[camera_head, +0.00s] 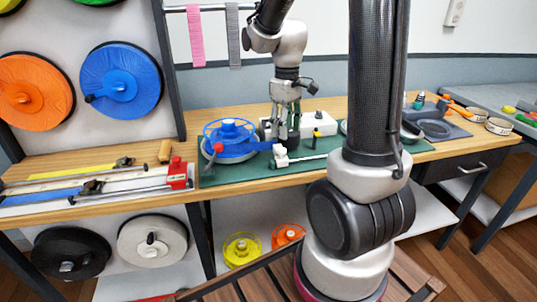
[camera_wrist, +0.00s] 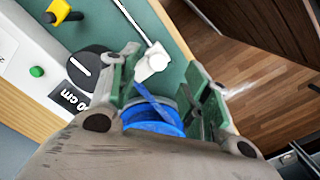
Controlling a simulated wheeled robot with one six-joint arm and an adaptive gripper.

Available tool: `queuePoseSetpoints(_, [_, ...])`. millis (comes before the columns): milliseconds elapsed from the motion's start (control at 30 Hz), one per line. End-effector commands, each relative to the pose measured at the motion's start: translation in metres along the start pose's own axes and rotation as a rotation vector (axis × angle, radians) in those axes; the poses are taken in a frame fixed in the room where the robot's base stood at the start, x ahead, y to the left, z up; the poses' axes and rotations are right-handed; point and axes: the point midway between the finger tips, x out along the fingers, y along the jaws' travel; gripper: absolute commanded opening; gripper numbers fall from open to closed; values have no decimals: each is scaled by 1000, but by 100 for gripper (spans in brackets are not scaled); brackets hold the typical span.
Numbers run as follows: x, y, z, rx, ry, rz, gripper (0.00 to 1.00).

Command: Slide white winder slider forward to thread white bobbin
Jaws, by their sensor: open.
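The white slider (camera_head: 281,157) sits on a thin rail on the green mat, right of the reel; in the wrist view the slider (camera_wrist: 152,62) shows between and just beyond my fingertips. My gripper (camera_head: 286,133) points down above the mat and is open; its two fingers also show in the wrist view (camera_wrist: 164,64). I cannot tell whether a finger touches the slider. A blue strap (camera_wrist: 150,100) runs from the slider to a blue reel (camera_head: 228,140); the reel also shows partly hidden in the wrist view (camera_wrist: 155,116). No white bobbin stands out on the winder.
A white box (camera_head: 318,122) with a black knob (camera_wrist: 90,68), green button and yellow lever stands close behind the slider. A strap-measuring rail with a red block (camera_head: 179,172) lies left. Tools and tape rolls lie right. The mat's front strip (camera_head: 225,174) is clear.

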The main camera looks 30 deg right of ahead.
Motion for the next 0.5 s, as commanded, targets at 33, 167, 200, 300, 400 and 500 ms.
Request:
queuePoseSetpoints(33, [-4, 3, -5, -32, 17, 9, 48])
queuePoseSetpoints(167, [-6, 4, -9, -102, 30, 17, 48])
queuePoseSetpoints(200, [-5, 5, -9, -116, 32, 18, 48])
queuePoseSetpoints(300, [-2, 5, -9, -138, 31, 18, 48])
queuePoseSetpoints(400, [11, 4, -9, -142, 28, 17, 48])
queuePoseSetpoints(500, [28, 5, -9, -141, 28, 16, 48])
